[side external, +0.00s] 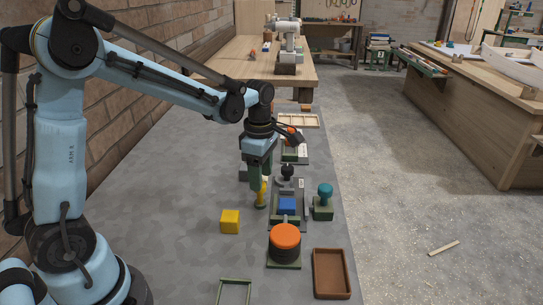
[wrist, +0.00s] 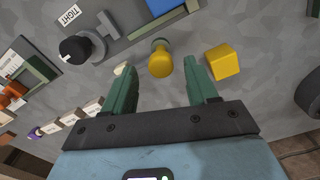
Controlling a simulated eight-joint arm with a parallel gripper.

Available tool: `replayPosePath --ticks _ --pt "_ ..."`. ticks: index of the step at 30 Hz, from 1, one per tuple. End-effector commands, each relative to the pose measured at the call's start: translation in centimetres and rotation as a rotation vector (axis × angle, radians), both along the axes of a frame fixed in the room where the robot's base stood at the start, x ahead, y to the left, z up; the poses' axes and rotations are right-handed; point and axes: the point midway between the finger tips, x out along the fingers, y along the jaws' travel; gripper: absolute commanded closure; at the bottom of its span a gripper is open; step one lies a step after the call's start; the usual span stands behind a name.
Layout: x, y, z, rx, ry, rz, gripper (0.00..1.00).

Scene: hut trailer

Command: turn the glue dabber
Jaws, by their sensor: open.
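A yellow rounded piece with a narrow waist, likely the glue dabber (side external: 262,196), stands upright on the grey bench top beside the long fixture. In the wrist view the yellow piece (wrist: 160,62) shows between and slightly beyond my two green fingertips. My gripper (side external: 256,182) points down over it, open and apart from it as far as I can tell; one finger hides part of it in the side view. A teal-knobbed piece on a green base (side external: 323,203) stands to the right of the fixture.
A yellow cube (side external: 230,221) lies close by, right of the yellow piece in the wrist view (wrist: 222,61). The fixture carries a blue block (side external: 287,205) and a black knob (wrist: 75,49) by a "TIGHT" label. An orange-topped round piece (side external: 285,237) and brown tray (side external: 331,273) stand nearer.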

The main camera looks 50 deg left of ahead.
Motion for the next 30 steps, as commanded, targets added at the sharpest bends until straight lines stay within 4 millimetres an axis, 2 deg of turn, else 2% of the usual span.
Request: replayPosePath --ticks 9,15,21,30 --pt "-0.1 0.0 5.6 0.000 0.000 0.001 0.42" --pt "0.0 0.0 8.4 0.000 0.000 0.001 0.42" --pt "0.0 0.0 9.7 0.000 0.000 0.001 0.42" --pt "0.0 0.0 9.9 0.000 0.000 0.001 0.42"
